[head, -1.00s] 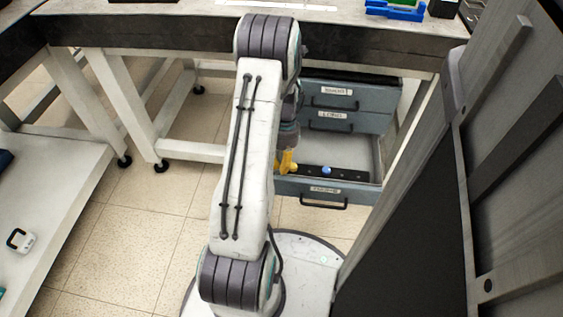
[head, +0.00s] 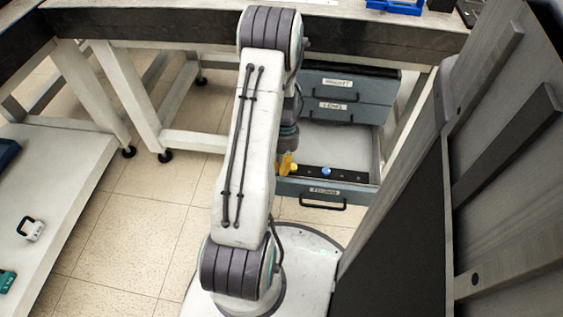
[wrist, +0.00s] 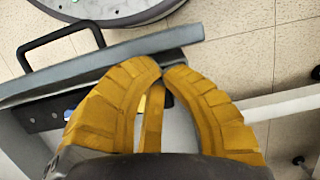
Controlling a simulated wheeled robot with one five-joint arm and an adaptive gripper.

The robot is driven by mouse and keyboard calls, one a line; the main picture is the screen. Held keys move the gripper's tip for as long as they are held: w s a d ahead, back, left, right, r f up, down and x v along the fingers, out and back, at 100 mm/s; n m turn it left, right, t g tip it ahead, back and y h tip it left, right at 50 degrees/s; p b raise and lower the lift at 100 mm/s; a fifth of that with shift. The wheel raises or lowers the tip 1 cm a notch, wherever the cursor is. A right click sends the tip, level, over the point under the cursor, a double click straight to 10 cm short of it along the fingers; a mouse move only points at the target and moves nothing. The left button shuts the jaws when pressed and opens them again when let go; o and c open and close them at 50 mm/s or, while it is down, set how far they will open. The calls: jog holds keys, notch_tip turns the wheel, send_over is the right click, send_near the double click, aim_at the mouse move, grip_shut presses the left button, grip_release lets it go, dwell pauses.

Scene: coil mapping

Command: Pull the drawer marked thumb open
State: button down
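The lowest drawer (head: 352,190) of a blue-grey cabinet stands pulled out, with a blurred label (head: 324,191) that seems to read thumb and a black bar handle (head: 322,205). The handle also shows in the wrist view (wrist: 98,34). My gripper (head: 287,170) reaches down into the open drawer, behind its front panel. In the wrist view, the yellow fingers (wrist: 166,72) have their tips almost together at the inner side of the front panel (wrist: 110,62), seemingly touching it. No object shows clearly between them.
Two shut drawers, the upper (head: 350,86) and middle (head: 365,113), sit above. A black strip with a blue knob (head: 326,171) lies inside the open drawer. A tall grey cabinet (head: 500,150) stands close on the right. A white low table (head: 50,190) is at left, with bare floor between.

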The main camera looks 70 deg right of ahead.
jog(key=shift+d+r, duration=0.1)
jog(key=shift+r, duration=0.05)
jog(key=p+v, duration=0.7)
jog(key=v, duration=0.2)
jog(key=shift+r+p, duration=0.3)
jog(key=shift+w, duration=0.1)
